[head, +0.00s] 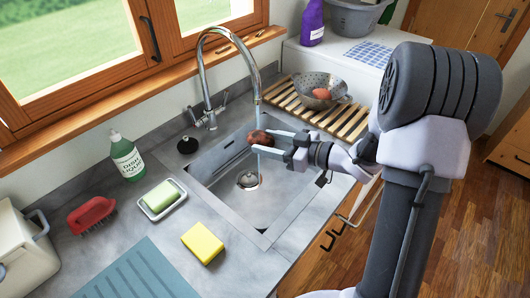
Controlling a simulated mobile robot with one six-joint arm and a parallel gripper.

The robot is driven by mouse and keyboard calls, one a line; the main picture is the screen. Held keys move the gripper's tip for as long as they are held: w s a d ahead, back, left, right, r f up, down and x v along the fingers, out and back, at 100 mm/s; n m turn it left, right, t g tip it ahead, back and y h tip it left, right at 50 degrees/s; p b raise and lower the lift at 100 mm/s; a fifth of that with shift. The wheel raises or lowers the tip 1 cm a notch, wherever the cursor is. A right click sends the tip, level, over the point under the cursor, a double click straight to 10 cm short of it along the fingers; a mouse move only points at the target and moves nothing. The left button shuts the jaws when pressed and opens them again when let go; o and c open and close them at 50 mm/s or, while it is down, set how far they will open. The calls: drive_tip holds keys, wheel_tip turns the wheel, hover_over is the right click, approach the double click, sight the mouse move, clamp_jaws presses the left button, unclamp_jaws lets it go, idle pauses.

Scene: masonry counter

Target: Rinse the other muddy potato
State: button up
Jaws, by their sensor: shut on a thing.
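A dark reddish-brown potato (261,138) is held between the fingertips of my gripper (270,139) over the sink (214,171). My gripper is shut on it from the right. Water runs from the curved faucet (204,70) in a thin stream that passes at the potato and falls toward the drain (248,180). How much mud is on the potato is too small to tell. A second, lighter orange-brown potato (322,93) lies in a grey metal colander (335,87) on the slatted wooden rack (311,118) behind my gripper.
A dish liquid bottle (126,156), soap dish (162,199), red brush (91,214) and yellow sponge (203,243) stand left and front of the sink. A dark stopper (187,145) sits by the faucet. A purple bottle (312,22) and grey tub (357,16) are at the back.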

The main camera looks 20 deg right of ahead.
drive_tip(key=w+d+f, duration=0.1)
drive_tip(key=w+d, duration=0.2)
drive_tip(key=w, duration=0.3)
drive_tip(key=shift+f, duration=0.15)
drive_tip(key=shift+s+d, duration=0.1)
drive_tip(key=shift+d, duration=0.05)
drive_tip(key=shift+s+d+p, duration=0.25)
drive_tip(key=shift+d+p, duration=0.25)
drive_tip(key=shift+p, duration=0.05)
drive_tip(key=shift+w+a, duration=0.3)
drive_tip(key=shift+a, duration=0.25)
